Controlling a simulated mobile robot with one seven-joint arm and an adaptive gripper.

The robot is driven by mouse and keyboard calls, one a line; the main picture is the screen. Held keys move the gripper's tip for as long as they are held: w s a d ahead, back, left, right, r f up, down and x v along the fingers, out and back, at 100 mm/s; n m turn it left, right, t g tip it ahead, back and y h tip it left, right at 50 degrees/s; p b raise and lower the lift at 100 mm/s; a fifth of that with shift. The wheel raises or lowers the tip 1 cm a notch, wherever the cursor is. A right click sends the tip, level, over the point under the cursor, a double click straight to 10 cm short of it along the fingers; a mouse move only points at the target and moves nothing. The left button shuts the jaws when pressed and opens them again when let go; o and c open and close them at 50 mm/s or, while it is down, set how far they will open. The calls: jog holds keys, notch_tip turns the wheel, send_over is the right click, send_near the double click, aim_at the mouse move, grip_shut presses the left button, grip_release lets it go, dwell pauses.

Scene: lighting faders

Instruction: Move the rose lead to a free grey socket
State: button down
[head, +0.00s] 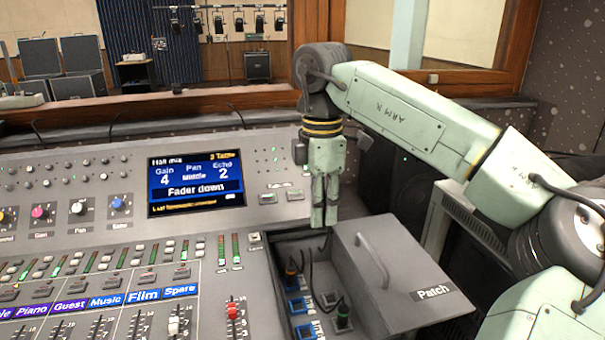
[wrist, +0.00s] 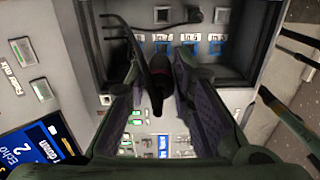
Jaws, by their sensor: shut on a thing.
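My gripper (head: 324,222) points down above the back of the open patch bay (head: 284,246). In the wrist view its fingers are closed around a dark plug (wrist: 157,92) with a dull reddish band, taken to be the rose lead; a dark cable runs beside it. The head view does not show the plug clearly. The held plug appears raised over the bay. Grey sockets (wrist: 162,15) show along the bay in the wrist view. A grey socket (head: 330,298) also shows in the head view, beside a green-banded plug (head: 343,318).
An orange-banded plug (head: 290,272) stands in the bay's left column, with blue sockets (head: 298,305) in front of it. The grey Patch lid (head: 400,262) with its handle lies to the right. The fader desk (head: 100,275) and screen (head: 196,183) are at left.

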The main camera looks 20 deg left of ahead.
jog(key=shift+w+d+f+b, duration=0.15)
jog(key=shift+d+f+b, duration=0.55)
jog(key=shift+f, duration=2.35)
jog(key=shift+w+d+f+b, duration=0.2)
jog(key=shift+f+b, duration=0.85)
jog(key=shift+f, duration=1.95)
jog(key=shift+w+d+f+b, duration=0.1)
jog(key=shift+d+f+b, duration=0.6)
jog(key=shift+f, duration=2.35)
jog(key=shift+a, duration=0.2)
jog(key=shift+f+b, duration=1.05)
jog(key=shift+b, duration=1.2)
